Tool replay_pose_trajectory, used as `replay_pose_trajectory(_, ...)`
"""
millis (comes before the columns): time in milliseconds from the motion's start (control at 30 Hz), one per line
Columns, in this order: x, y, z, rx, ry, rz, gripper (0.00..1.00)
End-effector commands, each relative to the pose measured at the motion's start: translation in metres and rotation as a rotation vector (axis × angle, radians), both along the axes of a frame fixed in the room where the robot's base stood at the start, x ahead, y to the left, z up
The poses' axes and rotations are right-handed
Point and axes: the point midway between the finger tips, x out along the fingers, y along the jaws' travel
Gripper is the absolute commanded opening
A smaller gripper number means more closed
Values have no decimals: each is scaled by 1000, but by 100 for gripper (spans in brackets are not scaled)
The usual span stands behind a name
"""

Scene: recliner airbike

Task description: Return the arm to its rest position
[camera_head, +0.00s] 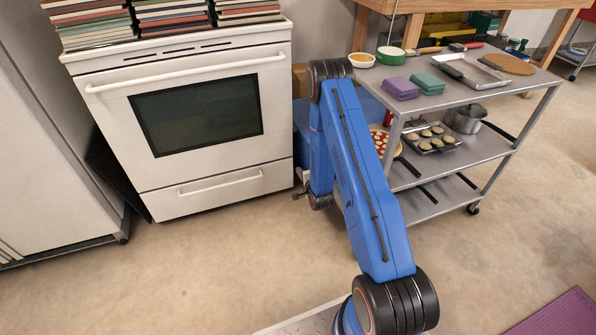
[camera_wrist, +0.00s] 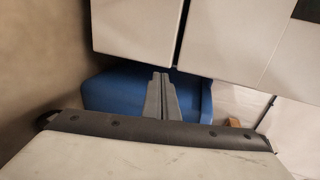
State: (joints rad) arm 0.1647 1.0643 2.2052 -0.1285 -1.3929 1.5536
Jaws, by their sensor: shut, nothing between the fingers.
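My blue arm (camera_head: 362,180) rises from the bottom of the head view and reaches up to a black joint between the stove and the cart, where it bends back down. My gripper shows in the wrist view (camera_wrist: 162,92), with its two grey fingers side by side, shut and empty. In the head view the small dark end of the arm (camera_head: 300,194) is by the stove's lower right corner, but its fingers are too small to make out. A blue surface lies behind the fingers in the wrist view; I cannot tell what it is.
A white stove (camera_head: 215,189) stands left of the arm, with stacked books (camera_head: 90,22) on top. A grey metal cart (camera_head: 452,100) with trays, a pot (camera_head: 464,119) and cloths stands close on the right. A purple mat (camera_head: 565,318) lies lower right. The floor in front is clear.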

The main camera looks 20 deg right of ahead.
Motion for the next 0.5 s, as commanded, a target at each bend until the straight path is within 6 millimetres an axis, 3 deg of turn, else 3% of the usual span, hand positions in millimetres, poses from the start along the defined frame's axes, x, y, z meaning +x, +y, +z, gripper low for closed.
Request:
replay_pose_trajectory(300, -45, 1, 14, 0, 1, -1, 0)
replay_pose_trajectory(500, -56, 2, 18, 0, 0, 0, 0)
